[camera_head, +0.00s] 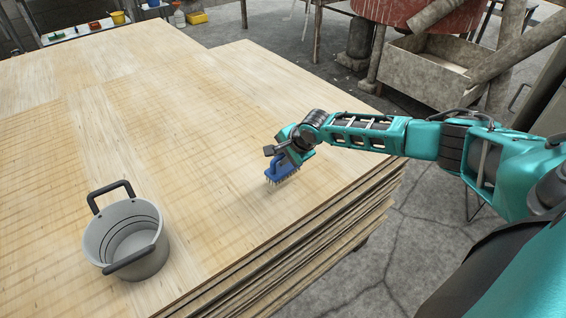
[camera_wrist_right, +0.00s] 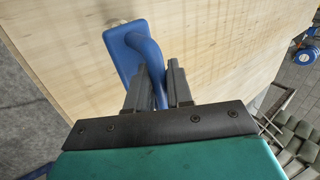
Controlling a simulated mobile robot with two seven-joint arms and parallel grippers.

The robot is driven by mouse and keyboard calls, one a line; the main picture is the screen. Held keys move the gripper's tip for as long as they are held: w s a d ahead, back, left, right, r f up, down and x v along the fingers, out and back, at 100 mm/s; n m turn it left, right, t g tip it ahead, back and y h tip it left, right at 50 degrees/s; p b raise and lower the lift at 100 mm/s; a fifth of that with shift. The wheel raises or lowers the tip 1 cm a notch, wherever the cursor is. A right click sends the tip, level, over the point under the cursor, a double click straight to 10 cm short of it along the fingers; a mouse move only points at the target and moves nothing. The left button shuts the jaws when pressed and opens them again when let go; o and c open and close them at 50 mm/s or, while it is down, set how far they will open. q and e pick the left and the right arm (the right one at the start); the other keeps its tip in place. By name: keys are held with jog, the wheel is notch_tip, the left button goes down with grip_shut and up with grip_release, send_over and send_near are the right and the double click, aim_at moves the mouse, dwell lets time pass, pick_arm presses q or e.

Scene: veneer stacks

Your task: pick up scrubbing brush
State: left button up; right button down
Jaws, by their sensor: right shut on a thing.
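The blue scrubbing brush (camera_head: 281,170) is at the end of my right arm, over the right part of the veneer stack, bristles facing down. My right gripper (camera_head: 281,151) is shut on its handle. In the right wrist view the blue brush (camera_wrist_right: 125,50) has its handle between the two dark fingers of the right gripper (camera_wrist_right: 160,88). I cannot tell for sure whether the bristles touch the veneer. My left gripper is not in view.
A grey pot (camera_head: 127,240) with two dark handles stands on the veneer stack (camera_head: 200,170) at the front left. The stack's right edge drops to the concrete floor. A grey wooden box (camera_head: 425,75) stands beyond it. The veneer between pot and brush is clear.

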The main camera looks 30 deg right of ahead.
notch_tip(320, 180, up, 16)
jog(key=p, duration=0.2)
jog(key=shift+f, duration=0.2)
